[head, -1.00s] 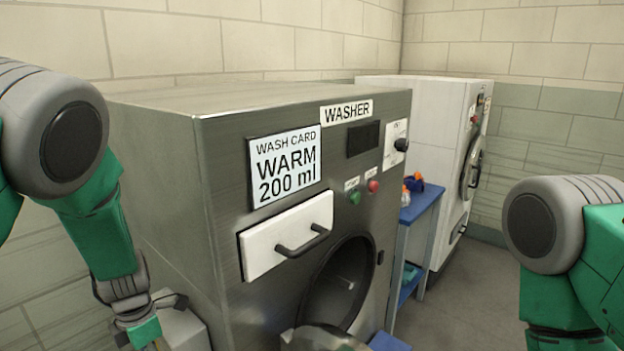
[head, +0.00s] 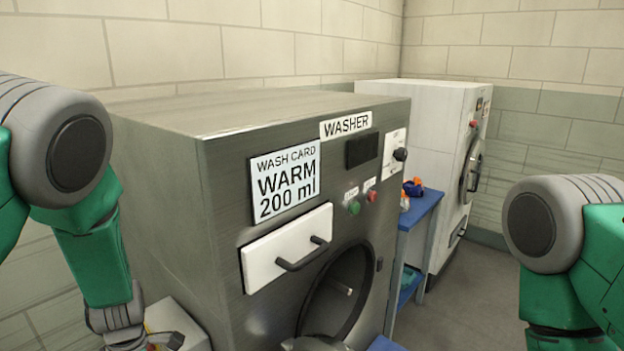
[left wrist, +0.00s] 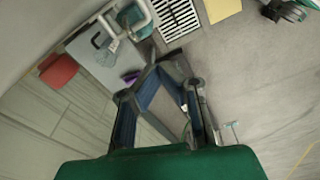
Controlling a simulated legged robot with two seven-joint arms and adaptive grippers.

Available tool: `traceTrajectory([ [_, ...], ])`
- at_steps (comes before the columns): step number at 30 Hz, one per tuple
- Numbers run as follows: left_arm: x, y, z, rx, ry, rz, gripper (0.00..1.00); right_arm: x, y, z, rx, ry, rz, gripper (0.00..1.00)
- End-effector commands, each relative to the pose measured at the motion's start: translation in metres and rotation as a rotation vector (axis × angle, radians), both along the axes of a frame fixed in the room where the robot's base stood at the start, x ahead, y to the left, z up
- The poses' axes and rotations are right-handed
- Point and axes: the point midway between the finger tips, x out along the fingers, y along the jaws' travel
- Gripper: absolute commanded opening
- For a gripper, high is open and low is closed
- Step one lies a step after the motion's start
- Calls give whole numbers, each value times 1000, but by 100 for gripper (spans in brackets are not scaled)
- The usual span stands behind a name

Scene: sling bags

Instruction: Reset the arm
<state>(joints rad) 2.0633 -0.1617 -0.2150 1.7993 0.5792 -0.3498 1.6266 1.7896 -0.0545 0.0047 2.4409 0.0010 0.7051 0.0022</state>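My left arm comes down at the left of the head view, beside the steel washer (head: 155,140). Its wrist is at the bottom edge there, and the fingers are mostly cut off. In the left wrist view my left gripper (left wrist: 163,62) points over the floor, its fingertips drawn together with nothing seen between them. My right arm shows at the right edge of the head view, bent downward. My right gripper is out of view.
The washer has a white drawer (head: 288,247), a wash card (head: 285,180) and an open round door hole (head: 338,292). A blue stand (head: 423,212) holds small bottles. A white machine (head: 430,130) stands behind. Grey floor (head: 455,290) lies clear between stand and right arm.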

Motion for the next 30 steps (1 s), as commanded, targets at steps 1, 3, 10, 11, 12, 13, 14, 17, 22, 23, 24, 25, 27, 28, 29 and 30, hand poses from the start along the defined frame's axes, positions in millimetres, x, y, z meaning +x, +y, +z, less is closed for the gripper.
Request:
traceTrajectory([
  [1,-27,5,-28,25,35,-140,0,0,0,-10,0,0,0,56],
  [3,-61,11,-57,56,74,-395,0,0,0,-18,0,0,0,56],
  [10,-170,2,-122,56,164,-1291,0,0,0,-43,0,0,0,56],
  [11,-182,-2,-127,49,163,-1402,0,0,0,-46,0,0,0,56],
  [12,-198,-8,-133,35,159,-1541,0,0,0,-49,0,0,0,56],
  [13,-208,-13,-135,28,154,-1640,0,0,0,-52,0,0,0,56],
  [14,-218,-18,-138,19,145,-1730,0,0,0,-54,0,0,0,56],
  [17,-243,-33,-141,0,107,-1970,0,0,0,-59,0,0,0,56],
  [22,-261,-48,-140,-9,56,-2173,0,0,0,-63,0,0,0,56],
  [23,-262,-49,-139,-9,52,-2185,0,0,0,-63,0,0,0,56],
  [24,-263,-49,-139,-9,49,-2195,0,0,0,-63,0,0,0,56],
  [25,-263,-50,-139,-8,49,-2198,0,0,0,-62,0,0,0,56],
  [27,-262,-50,-138,-7,49,-2199,0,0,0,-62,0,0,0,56],
  [28,-262,-50,-138,-8,49,-2198,0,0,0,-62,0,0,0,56],
  [29,-262,-49,-138,-7,50,-2197,0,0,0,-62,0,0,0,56],
  [30,-262,-49,-138,-7,50,-2197,0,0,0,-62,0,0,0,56],
])
